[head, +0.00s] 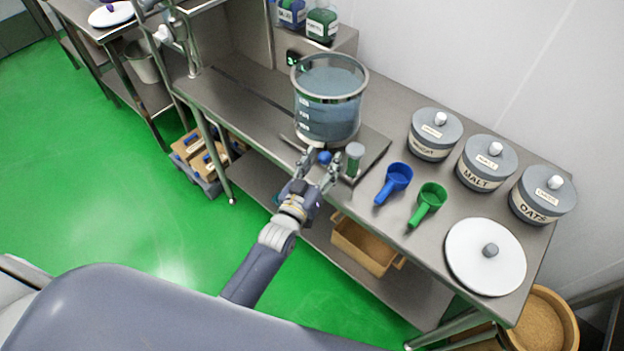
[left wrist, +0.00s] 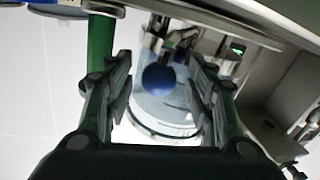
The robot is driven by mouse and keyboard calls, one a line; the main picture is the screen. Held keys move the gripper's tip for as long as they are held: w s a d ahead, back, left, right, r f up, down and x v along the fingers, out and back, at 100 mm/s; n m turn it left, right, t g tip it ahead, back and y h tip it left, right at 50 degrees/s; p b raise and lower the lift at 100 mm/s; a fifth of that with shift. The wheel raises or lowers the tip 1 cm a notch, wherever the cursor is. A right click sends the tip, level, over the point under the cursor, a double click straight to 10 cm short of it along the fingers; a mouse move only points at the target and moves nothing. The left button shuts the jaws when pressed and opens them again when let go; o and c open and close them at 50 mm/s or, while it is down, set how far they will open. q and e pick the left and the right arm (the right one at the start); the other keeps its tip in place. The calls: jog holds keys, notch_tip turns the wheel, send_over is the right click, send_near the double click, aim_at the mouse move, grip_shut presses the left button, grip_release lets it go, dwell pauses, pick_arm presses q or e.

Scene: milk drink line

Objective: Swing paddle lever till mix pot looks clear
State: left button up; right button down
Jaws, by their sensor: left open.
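The mix pot (head: 328,112) is a clear vessel with a metal rim, holding blue-grey, see-through liquid, on the steel bench. A blue ball knob (head: 325,157) sits at its near foot; I take it for the paddle lever's end. My left gripper (head: 321,163) is open, with its fingers on either side of the knob. In the left wrist view the blue knob (left wrist: 159,78) sits between the open fingers (left wrist: 160,90), with gaps on both sides and the pot (left wrist: 150,107) behind it. The rest of the lever is mostly hidden. My right gripper is not in view.
A green post with a grey cap (head: 355,157) stands close right of my left gripper. Blue (head: 397,180) and green (head: 429,202) scoops, several labelled canisters (head: 485,163) and a white lid (head: 486,257) lie further right. The bench left of the pot is mostly clear.

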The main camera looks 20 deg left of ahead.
pick_arm(q)
jog(key=s+a, duration=0.1)
jog(key=s, duration=0.9)
jog(key=shift+s+a, duration=0.3)
jog(key=shift+s, duration=0.1)
